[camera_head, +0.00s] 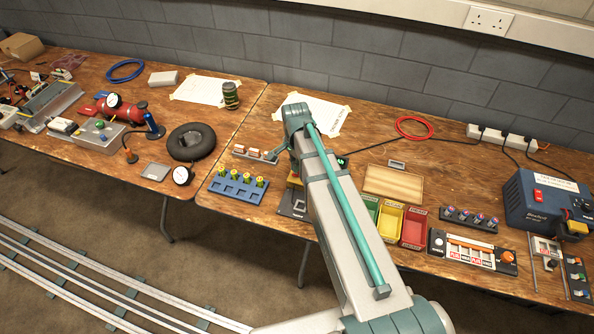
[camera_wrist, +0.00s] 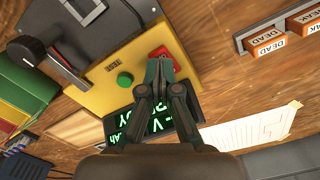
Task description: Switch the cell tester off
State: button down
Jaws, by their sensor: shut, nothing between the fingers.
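The cell tester is a yellow box (camera_wrist: 105,85) in the wrist view, with a green round button (camera_wrist: 125,80), a red control (camera_wrist: 158,51) and a black display (camera_wrist: 118,127). The display shows lit green characters, partly covered by my gripper. A lever with a dark knob (camera_wrist: 32,55) stands at the tester's left. My gripper (camera_wrist: 160,64) is shut and empty, its fingertips over the red control and partly hiding it. I cannot tell whether they touch.
Orange-labelled blocks marked DEAD (camera_wrist: 268,43) sit in a rack beside the tester. A paper sheet (camera_wrist: 250,130) lies behind. In the head view, green, yellow and red bins (camera_head: 413,229), a wooden board (camera_head: 393,183) and a blue battery rack (camera_head: 237,187) stand around my arm.

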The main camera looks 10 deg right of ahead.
aim_at(296, 174)
jog(key=shift+f+b, duration=0.65)
jog(key=shift+f, duration=0.6)
dwell(0.7)
jog(key=shift+r, duration=0.15)
jog(key=shift+r+p, duration=2.35)
jog(key=shift+r, duration=1.05)
